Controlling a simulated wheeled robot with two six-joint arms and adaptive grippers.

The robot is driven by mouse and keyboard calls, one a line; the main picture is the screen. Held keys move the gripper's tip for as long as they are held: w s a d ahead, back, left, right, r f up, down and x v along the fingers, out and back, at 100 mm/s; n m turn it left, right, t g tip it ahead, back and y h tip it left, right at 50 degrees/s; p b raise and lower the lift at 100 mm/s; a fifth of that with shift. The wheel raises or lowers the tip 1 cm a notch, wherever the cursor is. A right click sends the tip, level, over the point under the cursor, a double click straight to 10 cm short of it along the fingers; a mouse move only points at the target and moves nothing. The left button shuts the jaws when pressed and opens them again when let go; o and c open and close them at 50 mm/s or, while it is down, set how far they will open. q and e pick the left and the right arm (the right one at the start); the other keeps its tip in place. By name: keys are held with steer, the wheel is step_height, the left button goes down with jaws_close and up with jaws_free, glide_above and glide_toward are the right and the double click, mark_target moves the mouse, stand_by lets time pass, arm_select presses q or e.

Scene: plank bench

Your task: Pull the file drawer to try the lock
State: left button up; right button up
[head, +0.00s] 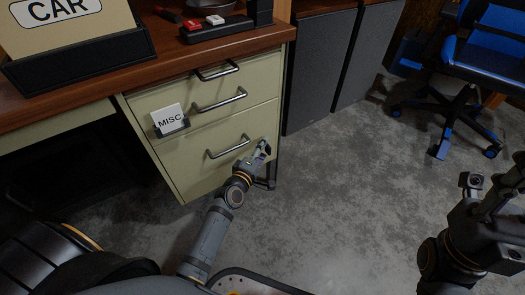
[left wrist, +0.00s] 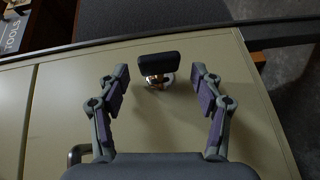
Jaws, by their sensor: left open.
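The cream file drawer (head: 203,165) is the bottom one in the desk and looks shut, with a metal bar handle (head: 228,147). In the left wrist view, a black-headed key (left wrist: 158,66) sits in a round metal lock (left wrist: 160,80) on the drawer front (left wrist: 60,110). My left gripper (head: 264,146) is at the right side of this drawer. Its open fingers in the left wrist view (left wrist: 160,85) are on either side of the key, with gaps to both. My right gripper (head: 495,190) is at the right edge, away from the desk; its finger state is unclear.
Two upper drawers with handles (head: 216,72) (head: 220,100) are above. A MISC card (head: 169,117) stands out from the front. Dark grey cabinets (head: 312,70) stand behind at right, and a blue office chair (head: 470,75) farther right. The concrete floor (head: 340,190) between is clear.

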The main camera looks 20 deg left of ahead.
arm_select(q)
steer(key=shift+c, duration=0.3)
steer(key=c, duration=1.3)
